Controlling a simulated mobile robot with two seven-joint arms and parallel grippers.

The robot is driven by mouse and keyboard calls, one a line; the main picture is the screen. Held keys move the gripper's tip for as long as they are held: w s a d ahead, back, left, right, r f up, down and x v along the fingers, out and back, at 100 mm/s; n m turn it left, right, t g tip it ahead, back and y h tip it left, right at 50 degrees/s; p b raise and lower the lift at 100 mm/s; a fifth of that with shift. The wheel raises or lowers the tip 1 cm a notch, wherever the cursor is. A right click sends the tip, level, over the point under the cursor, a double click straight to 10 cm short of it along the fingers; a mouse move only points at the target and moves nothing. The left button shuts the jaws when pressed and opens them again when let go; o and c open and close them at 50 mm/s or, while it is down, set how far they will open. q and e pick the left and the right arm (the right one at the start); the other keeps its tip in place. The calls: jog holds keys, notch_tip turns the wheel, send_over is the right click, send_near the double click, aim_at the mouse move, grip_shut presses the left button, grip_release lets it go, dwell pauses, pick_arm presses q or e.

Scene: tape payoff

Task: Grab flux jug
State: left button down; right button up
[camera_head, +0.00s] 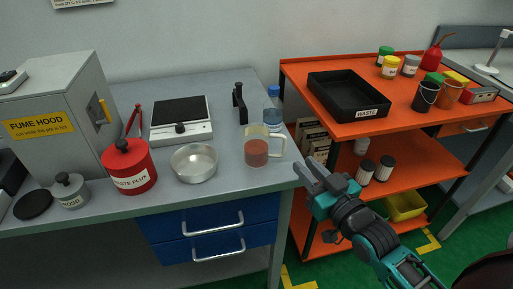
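The flux jug (256,152), a clear jug with reddish-brown liquid in its lower part, stands upright near the right front corner of the grey bench. Its handle (282,145) points right. My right gripper (305,165) is just past the bench's right edge, to the right of and slightly below the jug in the picture. Its two fingers are apart, point up and left toward the jug, and hold nothing. They do not appear to touch the handle. My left gripper is not in view.
A clear blue-capped bottle (272,106) and a dark upright stand (240,104) are behind the jug. A metal bowl (194,163) is to its left, then a red waste flux can (130,168). An orange cart (300,75) with a black waste tray (322,81) stands right of the bench.

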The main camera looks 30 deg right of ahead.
aim_at(285, 147)
jog(key=w, duration=1.1)
jog(key=shift+a+f, duration=0.1)
jog(key=shift+a, duration=0.1)
grip_shut()
